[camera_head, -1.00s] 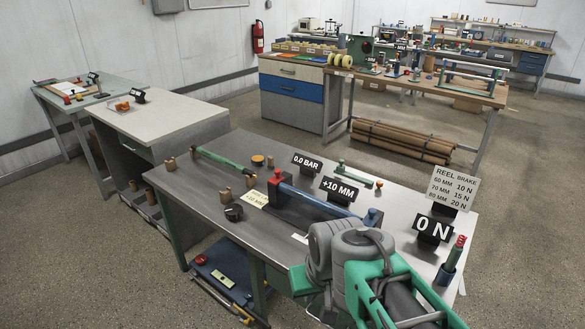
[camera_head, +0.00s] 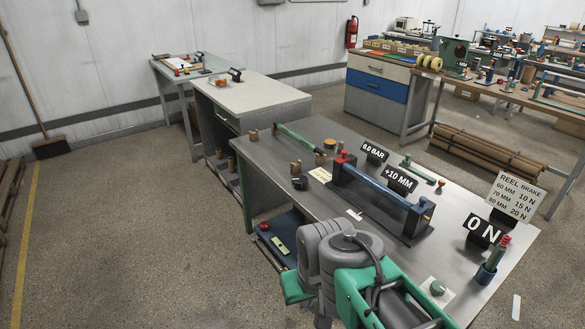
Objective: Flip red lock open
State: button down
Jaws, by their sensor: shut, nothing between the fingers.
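A small red piece (camera_head: 342,157), which may be the red lock, sits on top of the dark block at the left end of a blue bar (camera_head: 381,186). The bar lies across a dark base on the grey bench (camera_head: 318,135). The piece is too small to tell whether it is open or closed. A blue block (camera_head: 424,203) is at the bar's right end. My grey and green arm rises at the bottom centre, in front of the bench and apart from the red piece. My gripper's fingers do not show.
Black signs reading 0.0 BAR (camera_head: 374,151), +10 MM (camera_head: 401,180) and 0 N (camera_head: 483,231) stand around the bar. A green bar (camera_head: 298,141) lies at the bench's back left. A dark blue cup (camera_head: 487,273) stands at the right. Open floor lies left.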

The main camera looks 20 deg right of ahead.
aim_at(341, 160)
jog(key=u, duration=0.2)
jog(key=k, duration=0.25)
jog(key=u, duration=0.75)
jog(key=i, duration=2.25)
jog(key=z, duration=1.45)
jog(key=i, duration=0.8)
jog(key=z, duration=0.75)
